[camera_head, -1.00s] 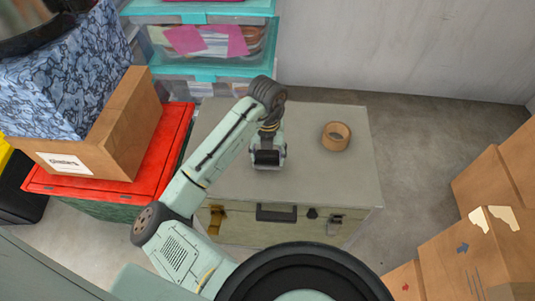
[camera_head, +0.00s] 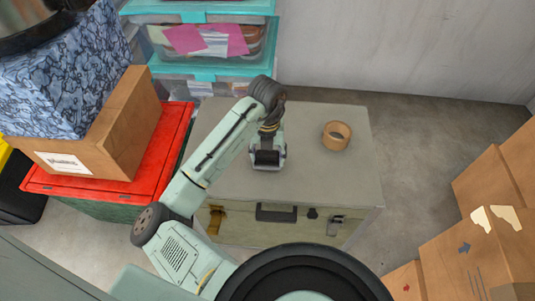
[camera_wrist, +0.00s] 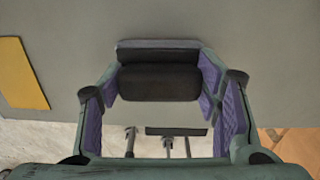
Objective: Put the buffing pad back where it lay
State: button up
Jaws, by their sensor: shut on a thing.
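The buffing pad, a dark block with a grey layer along one side, is between the fingers of my gripper in the wrist view (camera_wrist: 158,82). My gripper (camera_head: 268,160) is shut on it, with purple finger linings at both sides. In the head view the gripper is low over the grey top of a storage chest (camera_head: 310,180), left of its middle. I cannot tell whether the pad touches the chest top.
A roll of brown tape (camera_head: 336,135) sits on the chest, right of my gripper. A flat yellow sheet (camera_wrist: 22,72) shows at left in the wrist view. A red-lidded box (camera_head: 165,150) stands left, cardboard boxes (camera_head: 500,190) right. The chest's right part is mostly clear.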

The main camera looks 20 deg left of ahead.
jog(key=shift+f+b, duration=0.4)
jog(key=shift+f, duration=0.05)
dwell(0.4)
jog(key=o, duration=1.1)
jog(key=shift+r, duration=0.15)
jog(key=shift+r+p, duration=2.6)
jog(key=shift+r, duration=1.25)
jog(key=shift+r, duration=0.1)
